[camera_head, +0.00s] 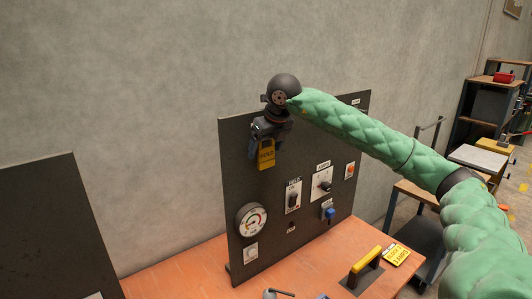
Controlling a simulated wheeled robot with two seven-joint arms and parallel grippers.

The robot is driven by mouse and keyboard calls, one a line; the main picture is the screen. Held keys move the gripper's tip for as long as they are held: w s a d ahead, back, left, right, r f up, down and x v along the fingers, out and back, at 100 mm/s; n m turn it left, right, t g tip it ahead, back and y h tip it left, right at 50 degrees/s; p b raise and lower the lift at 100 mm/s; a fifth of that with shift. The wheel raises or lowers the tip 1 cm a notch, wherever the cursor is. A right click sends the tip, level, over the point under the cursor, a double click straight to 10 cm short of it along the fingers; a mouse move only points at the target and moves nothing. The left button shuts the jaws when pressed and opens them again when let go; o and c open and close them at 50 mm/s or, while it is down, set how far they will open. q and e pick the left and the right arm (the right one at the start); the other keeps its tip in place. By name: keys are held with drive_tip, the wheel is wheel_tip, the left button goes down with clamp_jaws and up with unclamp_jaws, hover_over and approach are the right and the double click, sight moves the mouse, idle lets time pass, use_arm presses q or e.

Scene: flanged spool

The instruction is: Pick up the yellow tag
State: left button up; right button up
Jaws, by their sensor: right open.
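A yellow tag (266,155) with dark lettering that looks like "HOLD" hangs high on the left part of the dark upright panel (265,195). My right gripper (262,142) is at the top of the tag, pointing down, with its dark fingers open. The fingers overlap the tag's upper edge in the picture, and I cannot tell whether they touch it. What the tag hangs from is hidden behind my gripper. Another yellow plate (396,254) with printed words lies on the orange bench at the right. My left gripper is not in view.
The panel carries a round gauge (252,220), switches (293,196) and a blue part (329,213). A yellow-topped handle (365,260) stands on the orange bench (190,270). Another dark panel (55,230) is at the left. Shelves stand at the far right.

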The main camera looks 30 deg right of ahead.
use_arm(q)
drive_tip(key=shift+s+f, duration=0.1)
use_arm(e)
drive_tip(key=shift+f, duration=0.1)
drive_tip(key=c, duration=1.1)
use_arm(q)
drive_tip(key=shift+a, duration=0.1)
use_arm(e)
drive_tip(key=shift+o, duration=0.2)
